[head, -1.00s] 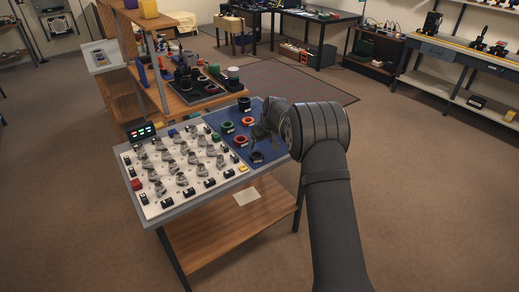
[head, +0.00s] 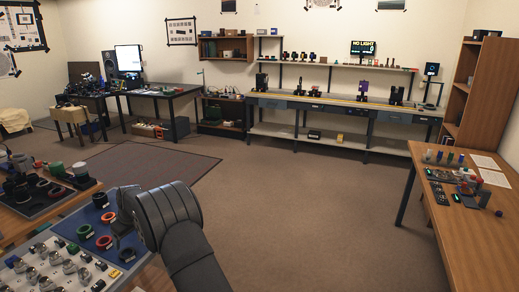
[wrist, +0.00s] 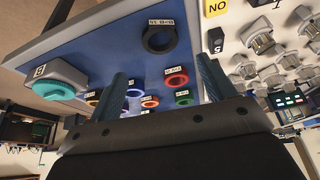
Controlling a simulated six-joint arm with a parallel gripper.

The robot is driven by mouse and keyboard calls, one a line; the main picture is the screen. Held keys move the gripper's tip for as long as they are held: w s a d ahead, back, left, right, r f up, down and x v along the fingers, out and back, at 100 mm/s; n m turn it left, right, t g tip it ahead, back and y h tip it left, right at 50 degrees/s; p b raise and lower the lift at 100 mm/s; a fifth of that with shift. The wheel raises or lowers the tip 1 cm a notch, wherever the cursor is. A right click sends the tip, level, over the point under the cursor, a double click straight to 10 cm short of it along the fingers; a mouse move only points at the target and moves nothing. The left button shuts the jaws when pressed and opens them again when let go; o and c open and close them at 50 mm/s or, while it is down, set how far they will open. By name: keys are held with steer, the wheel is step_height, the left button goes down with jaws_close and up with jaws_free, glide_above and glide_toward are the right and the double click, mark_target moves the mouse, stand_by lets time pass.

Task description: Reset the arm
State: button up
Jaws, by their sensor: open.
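My arm (head: 185,235) reaches in from the bottom of the head view, and my gripper (head: 120,225) hangs over the right part of the blue mat (head: 78,218) on the bench. In the wrist view, the two fingers of my gripper (wrist: 165,72) stand wide apart with nothing held between them. Beyond the fingers lie a black ring (wrist: 158,38), a red ring (wrist: 176,77) and a green ring (wrist: 183,97) on the mat. I cannot tell the exact gap between fingertips and mat.
A panel of grey knobs (head: 40,268) adjoins the mat. A wooden bench with a dark tray (head: 38,196) is at the left. A wooden table with small parts (head: 475,230) stands at the right. A long bench (head: 330,101) lines the back wall. The middle floor is clear.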

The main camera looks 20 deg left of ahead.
mark_target(127, 253)
steer(key=x, duration=0.9)
steer(key=shift+f, duration=0.15)
steer(key=shift+r, duration=1.2)
